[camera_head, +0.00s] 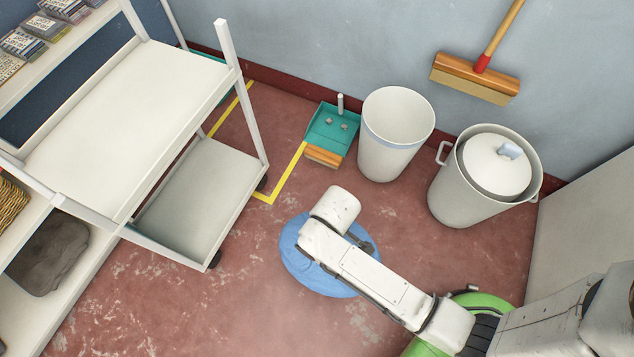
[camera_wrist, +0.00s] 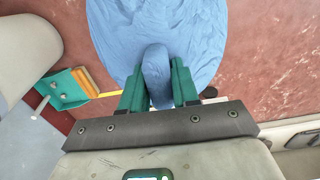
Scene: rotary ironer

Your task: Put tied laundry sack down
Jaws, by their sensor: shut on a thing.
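The tied laundry sack (camera_head: 300,265) is blue and rounded. In the head view it shows below my arm, partly hidden by it, over the red floor. In the wrist view the sack (camera_wrist: 155,30) fills the top middle, and its tied neck (camera_wrist: 156,75) sits between the two green fingers of my gripper (camera_wrist: 158,85). My gripper is shut on this neck. In the head view the fingers are hidden behind my wrist. I cannot tell whether the sack touches the floor.
A white trolley (camera_head: 130,90) with two shelves stands at the left. A green dustpan (camera_head: 332,128), a white bin (camera_head: 397,135) and a lidded pot (camera_head: 485,175) stand along the wall. Yellow tape (camera_head: 285,175) marks the floor. Red floor (camera_head: 150,310) is clear at the lower left.

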